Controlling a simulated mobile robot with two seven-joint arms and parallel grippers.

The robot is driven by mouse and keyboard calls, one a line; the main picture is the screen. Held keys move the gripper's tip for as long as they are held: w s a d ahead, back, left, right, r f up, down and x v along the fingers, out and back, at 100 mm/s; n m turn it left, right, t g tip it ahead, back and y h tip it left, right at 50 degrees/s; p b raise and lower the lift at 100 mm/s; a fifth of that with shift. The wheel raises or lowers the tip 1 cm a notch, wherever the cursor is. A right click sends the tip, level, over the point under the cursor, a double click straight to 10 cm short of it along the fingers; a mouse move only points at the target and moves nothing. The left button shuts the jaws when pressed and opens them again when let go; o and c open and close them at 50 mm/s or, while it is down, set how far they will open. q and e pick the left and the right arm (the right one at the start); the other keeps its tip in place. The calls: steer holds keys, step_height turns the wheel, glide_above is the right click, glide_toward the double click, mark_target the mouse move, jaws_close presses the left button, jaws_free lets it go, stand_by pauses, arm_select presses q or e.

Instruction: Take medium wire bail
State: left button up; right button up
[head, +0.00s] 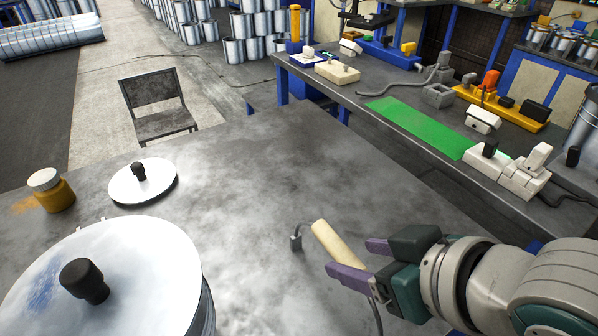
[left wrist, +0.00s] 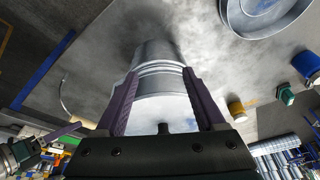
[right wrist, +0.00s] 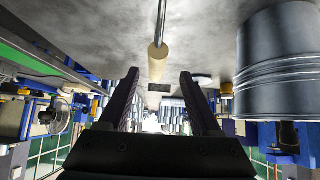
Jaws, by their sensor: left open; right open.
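The wire bail shows as a tan cylindrical grip (head: 331,242) with thin dark wire at its ends, lying on the grey table. In the right wrist view, the grip (right wrist: 158,62) is ahead of and between my fingertips. My right gripper (head: 362,262) is open and empty, with its purple fingertips just to the right of the grip. The wire runs partly behind my gripper, so its full shape and size are hidden. My left gripper (left wrist: 160,76) is open, with a metal pail (left wrist: 160,52) showing between and beyond its fingers; contact cannot be told.
A lidded pail (head: 130,260) stands at the near left. A loose round lid (head: 120,190) and an amber jar (head: 58,197) are behind it. A bench (head: 350,92) with tools and a green mat (head: 425,128) stands at the right. The table's middle is clear.

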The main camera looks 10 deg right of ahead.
mark_target(343, 249)
steer(key=shift+w+r+b+x, duration=0.15)
steer(key=shift+b+x, duration=0.2)
steer(key=shift+x, duration=1.25)
steer(key=shift+w+r+b+x, duration=0.15)
steer(key=shift+b+x, duration=0.2)
steer(key=shift+x, duration=1.2)
steer(key=shift+d, duration=0.15)
jaws_close()
